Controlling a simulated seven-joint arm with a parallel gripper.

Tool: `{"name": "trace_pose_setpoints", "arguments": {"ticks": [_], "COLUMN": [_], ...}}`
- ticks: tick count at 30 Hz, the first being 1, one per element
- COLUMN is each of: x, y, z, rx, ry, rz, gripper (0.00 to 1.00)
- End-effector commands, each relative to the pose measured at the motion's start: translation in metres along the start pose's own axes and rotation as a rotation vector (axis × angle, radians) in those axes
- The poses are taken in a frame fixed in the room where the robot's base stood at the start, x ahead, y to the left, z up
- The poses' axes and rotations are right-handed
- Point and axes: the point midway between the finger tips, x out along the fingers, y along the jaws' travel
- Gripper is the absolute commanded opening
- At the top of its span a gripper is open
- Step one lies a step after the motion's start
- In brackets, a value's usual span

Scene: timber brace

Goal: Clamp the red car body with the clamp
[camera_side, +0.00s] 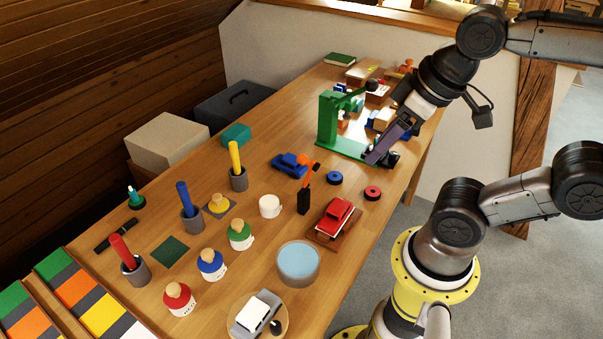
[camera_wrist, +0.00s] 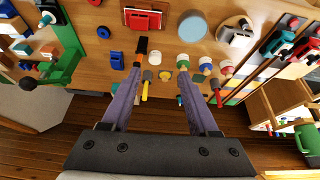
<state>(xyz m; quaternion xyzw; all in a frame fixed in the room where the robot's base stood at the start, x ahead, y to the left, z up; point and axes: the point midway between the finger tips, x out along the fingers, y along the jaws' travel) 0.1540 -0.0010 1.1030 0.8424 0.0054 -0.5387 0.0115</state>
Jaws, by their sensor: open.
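The red car body (camera_side: 338,213) has a white lower part and sits on a brown board at the front of the table; in the wrist view it (camera_wrist: 143,18) lies at the top. A black upright piece with an orange lever (camera_side: 304,196) stands left of it; it also shows in the wrist view (camera_wrist: 142,46). A green frame with a black-knobbed lever (camera_side: 327,118) stands farther back. I cannot tell for sure which of these is the clamp. My gripper (camera_side: 374,158) has purple fingers, appears over the green base, and is open and empty in the wrist view (camera_wrist: 163,82).
A blue car body (camera_side: 288,163), a blue ring (camera_side: 335,178) and a red ring (camera_side: 372,193) lie between the green frame and the red car body. Colored pegs in cups, capped jars and a round light-blue-topped container (camera_side: 299,263) fill the left and front.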

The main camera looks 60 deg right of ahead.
Motion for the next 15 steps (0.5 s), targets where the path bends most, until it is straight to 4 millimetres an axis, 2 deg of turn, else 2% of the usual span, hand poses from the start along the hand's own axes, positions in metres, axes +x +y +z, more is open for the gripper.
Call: {"name": "trace_pose_setpoints", "arguments": {"ticks": [3,7,11,15], "x": [-0.020,-0.035,-0.041,-0.035], "y": [0.002,0.006,0.012,0.020], "z": [-0.022,-0.052,-0.088,-0.127], "rx": [-0.017,-0.028,-0.034,-0.033], "ry": [-0.055,-0.151,-0.258,-0.377], "rz": [0.005,0.010,0.013,0.015], "gripper": [0.61,0.61,0.61,0.61]}}
